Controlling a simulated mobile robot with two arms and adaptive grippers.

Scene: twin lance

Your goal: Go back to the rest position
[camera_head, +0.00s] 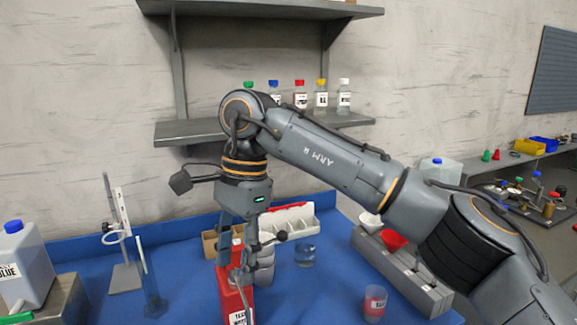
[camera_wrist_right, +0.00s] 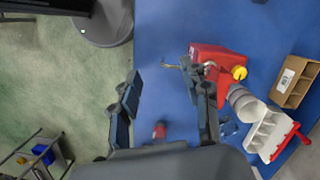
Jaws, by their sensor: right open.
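My right arm comes in from the right of the head view, and its gripper (camera_head: 240,262) points down over the blue bench. In the right wrist view its two fingers stand wide apart, with nothing seen held in the gripper (camera_wrist_right: 165,100). A red container with a white label (camera_head: 232,303) stands at the gripper in the head view, partly hidden by the fingers. In the wrist view the red container (camera_wrist_right: 215,58) has a yellow cap and lies beyond the right-hand finger; whether they touch is unclear. My left gripper is out of view.
A beaker (camera_head: 305,256), a small red-filled cup (camera_head: 375,303) and a grey rack (camera_head: 415,280) stand to the right. A stand with a clamp (camera_head: 122,240) and a blue-capped jug (camera_head: 22,262) are at left. A wall shelf (camera_head: 190,131) with several bottles is behind the arm.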

